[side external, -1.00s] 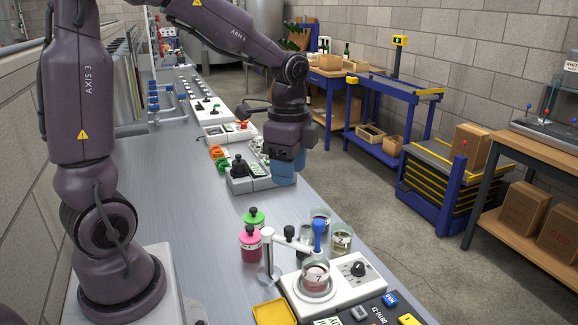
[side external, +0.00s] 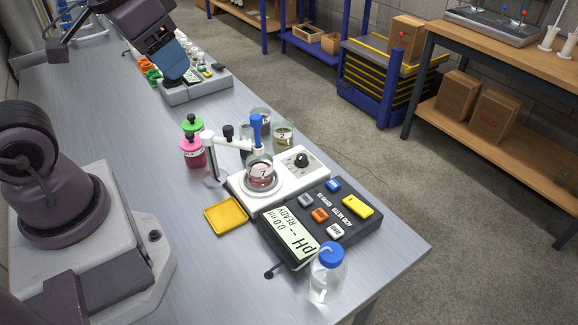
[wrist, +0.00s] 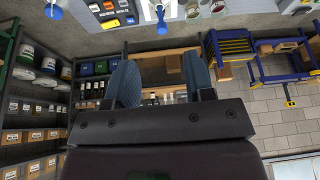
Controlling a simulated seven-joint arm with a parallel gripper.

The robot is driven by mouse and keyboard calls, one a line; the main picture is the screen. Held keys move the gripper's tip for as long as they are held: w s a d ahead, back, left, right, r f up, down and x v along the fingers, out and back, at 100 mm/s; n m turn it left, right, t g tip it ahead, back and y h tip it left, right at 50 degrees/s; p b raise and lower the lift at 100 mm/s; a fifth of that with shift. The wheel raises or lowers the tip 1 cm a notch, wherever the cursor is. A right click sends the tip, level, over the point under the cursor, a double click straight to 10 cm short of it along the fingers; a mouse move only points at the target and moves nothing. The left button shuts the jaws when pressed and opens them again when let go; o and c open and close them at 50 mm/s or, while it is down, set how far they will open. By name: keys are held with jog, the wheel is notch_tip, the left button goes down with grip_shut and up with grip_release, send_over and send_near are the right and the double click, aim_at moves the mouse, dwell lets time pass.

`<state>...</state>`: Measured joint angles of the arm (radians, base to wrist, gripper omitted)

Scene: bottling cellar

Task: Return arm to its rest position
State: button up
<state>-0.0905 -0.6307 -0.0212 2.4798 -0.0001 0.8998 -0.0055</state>
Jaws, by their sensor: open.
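My gripper (side external: 174,62) shows at the upper left of the side view, with blue fingers pointing down in front of an instrument tray on the bench. In this view the gap between the fingers is hard to make out. In the wrist view my gripper (wrist: 160,82) shows two blue fingers set well apart with nothing between them. My purple arm runs out of the top of the side view, so its full posture is hidden.
The metal bench (side external: 130,180) holds a pH meter (side external: 322,220), a stirrer with a beaker (side external: 261,174), a yellow dish (side external: 226,215), a pink bottle (side external: 193,152) and a blue-capped clear bottle (side external: 326,280). A blue lift table (side external: 385,90) stands beyond the open floor.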

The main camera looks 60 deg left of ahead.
jog(key=shift+s+d+r+m+t, duration=0.4)
jog(key=shift+s+d+r+t, duration=0.1)
jog(key=shift+d+r, duration=0.3)
